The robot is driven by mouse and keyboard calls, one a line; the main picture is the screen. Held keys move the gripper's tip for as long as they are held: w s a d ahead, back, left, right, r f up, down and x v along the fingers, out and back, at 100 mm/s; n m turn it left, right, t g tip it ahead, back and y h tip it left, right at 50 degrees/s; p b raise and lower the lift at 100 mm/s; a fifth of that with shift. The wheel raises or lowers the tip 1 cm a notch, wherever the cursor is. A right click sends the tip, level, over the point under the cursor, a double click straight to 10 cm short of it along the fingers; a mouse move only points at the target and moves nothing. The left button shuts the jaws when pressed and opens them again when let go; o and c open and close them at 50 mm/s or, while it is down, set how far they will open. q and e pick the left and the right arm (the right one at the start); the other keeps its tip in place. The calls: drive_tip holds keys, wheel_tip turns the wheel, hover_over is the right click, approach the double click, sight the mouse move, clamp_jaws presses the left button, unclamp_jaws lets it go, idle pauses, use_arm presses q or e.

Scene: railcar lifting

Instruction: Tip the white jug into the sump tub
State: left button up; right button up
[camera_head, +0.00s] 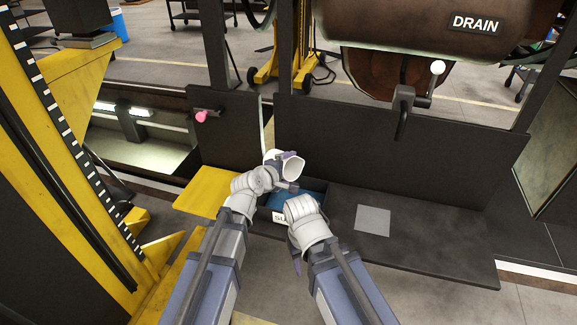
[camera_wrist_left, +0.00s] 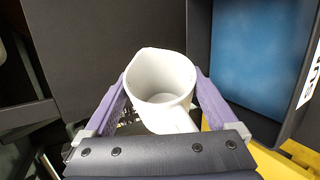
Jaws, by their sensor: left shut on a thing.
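The white jug (camera_head: 292,166) is held by my left gripper (camera_head: 284,172) above the far left part of the sump tub. In the left wrist view the jug (camera_wrist_left: 160,82) sits between the two purple fingers of my left gripper (camera_wrist_left: 160,95), its open mouth and white inside facing the camera. The sump tub (camera_head: 263,214) is a dark box with a blue inside and a partly hidden white label; its wall (camera_wrist_left: 200,45) shows right of the jug in the left wrist view.
A dark upright panel (camera_head: 370,140) stands behind the tub. A flat dark deck with a grey square (camera_head: 373,220) lies to the right. A yellow plate (camera_head: 207,190) is left of the tub. A tank marked DRAIN (camera_head: 476,24) and a white-knobbed lever (camera_head: 437,68) are above right.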

use_arm(q)
drive_tip(key=shift+w+a+r+n+g+h+p, duration=0.3)
drive_tip(key=shift+w+a+n+g+p, duration=0.15)
drive_tip(key=shift+w+n, duration=0.2)
drive_tip(key=shift+w+a+f+n+g+h, duration=0.1)
drive_tip(key=shift+w+a+n+g+h, duration=0.15)
drive_tip(key=shift+n+g, duration=0.3)
drive_tip(key=shift+w+r+n+g+h+p, duration=0.15)
drive_tip(key=shift+r+n+g+h+p, duration=0.1)
drive_tip(key=shift+n+g+h+p, duration=0.25)
drive_tip(key=shift+w+a+n+g+h, duration=0.15)
drive_tip(key=shift+n+g+h, duration=0.25)
drive_tip(key=shift+n, duration=0.2)
drive_tip(key=shift+w+a+r+n+g+h, duration=0.1)
drive_tip(key=shift+a+r+n+g+h, duration=0.05)
drive_tip(key=shift+n+g+h, duration=0.3)
drive_tip(key=shift+r+n+g+h, duration=0.2)
drive_tip(key=shift+n+g+h, duration=0.2)
drive_tip(key=shift+n, duration=0.15)
drive_tip(key=shift+s+r+n+g+h+b, duration=0.35)
drive_tip(key=shift+r+n+g+h+b, duration=0.25)
drive_tip(key=shift+n+h, duration=0.4)
drive_tip(key=shift+f, duration=0.1)
